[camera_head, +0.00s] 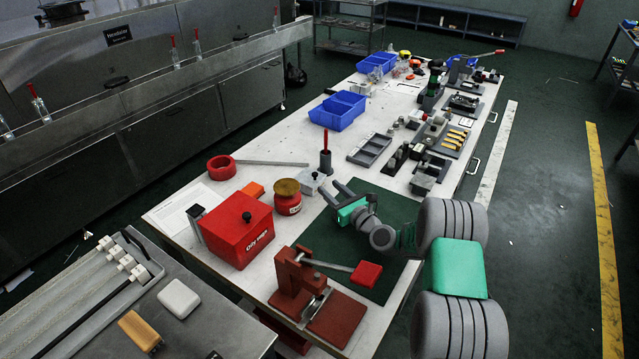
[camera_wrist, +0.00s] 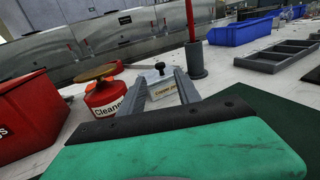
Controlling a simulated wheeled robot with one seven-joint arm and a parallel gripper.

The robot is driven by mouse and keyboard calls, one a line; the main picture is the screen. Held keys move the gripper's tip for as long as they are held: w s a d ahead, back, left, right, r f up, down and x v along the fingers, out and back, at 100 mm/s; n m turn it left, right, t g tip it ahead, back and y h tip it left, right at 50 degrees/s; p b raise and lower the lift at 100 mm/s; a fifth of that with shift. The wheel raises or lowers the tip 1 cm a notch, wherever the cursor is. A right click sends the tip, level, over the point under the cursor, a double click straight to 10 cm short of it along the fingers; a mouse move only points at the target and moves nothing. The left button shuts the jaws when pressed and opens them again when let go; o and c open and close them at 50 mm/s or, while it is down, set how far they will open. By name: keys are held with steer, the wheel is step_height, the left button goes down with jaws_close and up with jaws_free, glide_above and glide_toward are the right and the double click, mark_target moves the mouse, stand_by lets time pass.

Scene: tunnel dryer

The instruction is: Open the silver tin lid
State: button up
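The silver tin (camera_head: 310,186) is a small box standing on the white bench, left of my gripper (camera_head: 341,190) in the head view. Its lid is on and carries a black knob (camera_wrist: 160,67). In the wrist view the tin (camera_wrist: 158,92) has a pale label and shows ahead between my two fingers. The fingers are apart and empty. They seem to stop short of the tin; the exact gap is hard to judge. The lower part of the tin is partly hidden by my gripper in the wrist view.
A red Cleaner can (camera_head: 288,198) stands left of the tin, and a dark post with a red rod (camera_head: 325,160) stands behind it. A red box (camera_head: 236,228) is further left. A red press (camera_head: 310,285) is in front. A green mat (camera_head: 380,205) lies under my gripper.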

mark_target(317, 176)
steer(key=x, duration=0.7)
steer(key=shift+r+p, duration=0.1)
steer(key=shift+p, duration=0.2)
jaws_close()
stand_by(0.9)
